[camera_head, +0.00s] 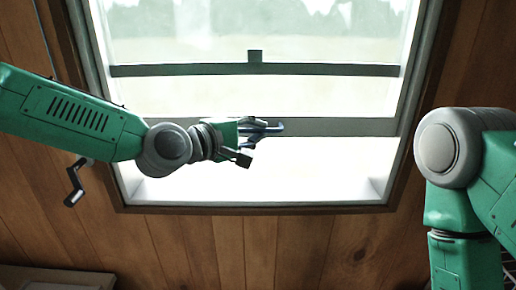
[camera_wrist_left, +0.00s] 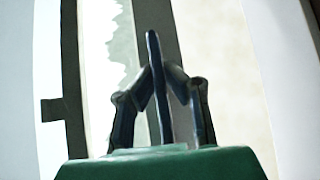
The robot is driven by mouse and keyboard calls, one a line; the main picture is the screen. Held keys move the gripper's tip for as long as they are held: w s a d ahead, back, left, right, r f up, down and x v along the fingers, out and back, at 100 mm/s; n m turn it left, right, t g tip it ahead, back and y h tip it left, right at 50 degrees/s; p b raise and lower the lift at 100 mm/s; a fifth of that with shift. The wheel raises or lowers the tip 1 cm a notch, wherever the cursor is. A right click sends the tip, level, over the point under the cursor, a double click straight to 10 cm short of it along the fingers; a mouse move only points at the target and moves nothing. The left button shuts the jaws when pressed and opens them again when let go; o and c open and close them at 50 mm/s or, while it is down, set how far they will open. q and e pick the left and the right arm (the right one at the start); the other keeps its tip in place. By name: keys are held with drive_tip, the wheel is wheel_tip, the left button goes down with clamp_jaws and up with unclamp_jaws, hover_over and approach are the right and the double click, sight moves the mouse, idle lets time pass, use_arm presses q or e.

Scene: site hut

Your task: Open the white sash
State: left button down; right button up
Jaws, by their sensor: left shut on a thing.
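The sash (camera_head: 340,127) is in the window in the middle of the head view; its bottom rail looks grey in this light. The rail is well above the sill, with a bright gap below it. My left gripper (camera_head: 262,130) is at the middle of this rail, shut on a slim blue handle (camera_head: 275,128). In the left wrist view, the handle (camera_wrist_left: 154,75) stands between the two dark fingers of the gripper (camera_wrist_left: 158,100), and the rail (camera_wrist_left: 162,30) runs behind it. The fingers partly hide the handle. My right gripper is out of view.
A crank handle (camera_head: 75,182) hangs on the wood wall (camera_head: 200,245) at left. A ledge (camera_head: 55,278) shows at the lower left. My right arm is at the right.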

use_arm(q)
wheel_tip(320, 180, up, 4)
drive_tip(key=shift+r+p, duration=0.2)
drive_tip(key=shift+p, duration=0.45)
drive_tip(key=c, duration=1.6)
unclamp_jaws()
drive_tip(key=shift+s, duration=0.15)
drive_tip(key=shift+a, duration=0.15)
drive_tip(key=v, duration=1.2)
